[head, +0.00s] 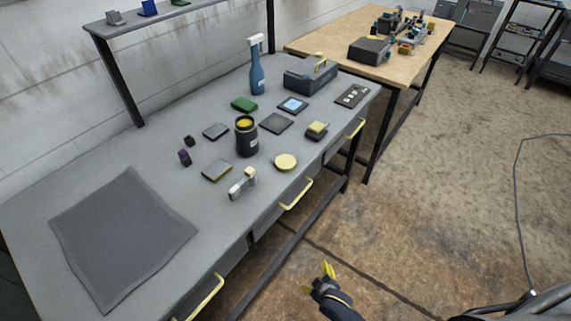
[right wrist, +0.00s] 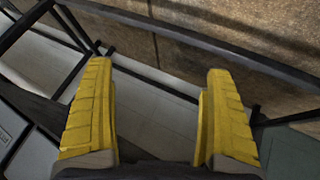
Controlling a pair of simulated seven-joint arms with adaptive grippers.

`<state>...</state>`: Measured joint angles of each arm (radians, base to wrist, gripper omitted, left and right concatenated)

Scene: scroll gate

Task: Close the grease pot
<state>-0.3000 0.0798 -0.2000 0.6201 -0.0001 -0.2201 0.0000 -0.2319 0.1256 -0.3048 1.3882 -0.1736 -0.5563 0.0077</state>
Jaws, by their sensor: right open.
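The grease pot (head: 246,138) is a black cylinder standing upright on the grey workbench, with its top open and yellow grease showing inside. A round pale yellow lid (head: 286,161) lies flat on the bench, to the right of the pot and nearer the front edge, apart from it. My right gripper (head: 323,275) is low in front of the bench, away from the pot and lid. Its yellow fingers are spread and empty, as the right wrist view (right wrist: 158,115) also shows. My left gripper is not in view.
Around the pot lie a sponge block (head: 317,130), a grey-white handheld tool (head: 242,184), a dark pad (head: 276,123) and several small boxes. A grey mat (head: 122,238) covers the left. Yellow drawer handles (head: 297,194) jut from the front.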

